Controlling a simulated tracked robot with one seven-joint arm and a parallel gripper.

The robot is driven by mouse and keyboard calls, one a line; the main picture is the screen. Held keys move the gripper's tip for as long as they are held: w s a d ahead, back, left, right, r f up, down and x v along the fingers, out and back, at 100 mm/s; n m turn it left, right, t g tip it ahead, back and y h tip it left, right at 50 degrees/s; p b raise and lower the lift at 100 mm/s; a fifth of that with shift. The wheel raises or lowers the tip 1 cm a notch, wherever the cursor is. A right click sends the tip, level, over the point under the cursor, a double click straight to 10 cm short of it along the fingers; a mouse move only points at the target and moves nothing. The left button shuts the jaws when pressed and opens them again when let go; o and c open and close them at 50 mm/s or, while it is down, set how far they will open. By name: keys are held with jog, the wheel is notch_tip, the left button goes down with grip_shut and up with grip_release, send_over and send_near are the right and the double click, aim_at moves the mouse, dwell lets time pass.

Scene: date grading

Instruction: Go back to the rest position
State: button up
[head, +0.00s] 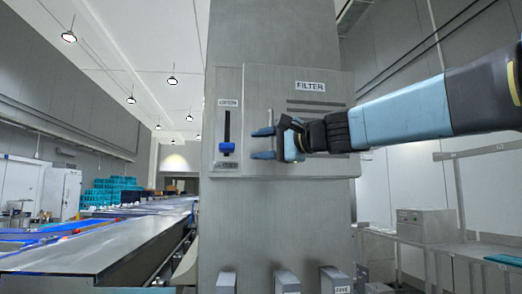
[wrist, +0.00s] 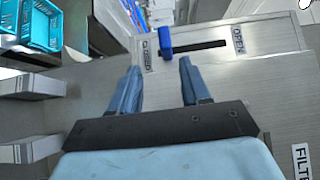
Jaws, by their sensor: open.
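My gripper (head: 262,143) is open and empty, pointing left in front of a grey metal panel (head: 258,100). A slider with a blue knob (head: 227,148) in a dark vertical slot (head: 227,125) is on the panel, left of my fingertips. In the wrist view my open fingers (wrist: 160,68) point toward the blue knob (wrist: 165,40), which lies beyond the tips with a gap. The knob is at the slot's end by the CLOSED label (wrist: 147,55); the OPEN label (wrist: 238,40) is at the other end.
A FILTER label (head: 310,87) and dark vent slits are on the panel's right. Several grey blocks (head: 286,281) jut out below it. A long metal conveyor (head: 90,250) runs on the left, with teal crates (head: 110,190) far back. A grey box (head: 425,226) stands on a right-hand bench.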

jog(key=s+d+f+n+g+h, duration=0.1)
jog(key=s+d+f+n+h, duration=0.1)
jog(key=s+d+f+h, duration=0.3)
jog(key=s+d+f+n+g+h, duration=0.1)
jog(key=s+d+f+h, duration=0.4)
jog(key=d+f, duration=0.8)
jog(key=s+d+f+n+g+h, duration=0.2)
jog(key=s+d+f+h, duration=0.3)
jog(key=f, duration=1.6)
jog(key=s+d+n, duration=0.1)
jog(key=s+d, duration=0.3)
jog(key=s, duration=0.1)
jog(key=shift+f+n, duration=0.3)
jog(key=shift+f, duration=0.05)
jog(key=shift+s, duration=0.1)
jog(key=shift+c, duration=0.3)
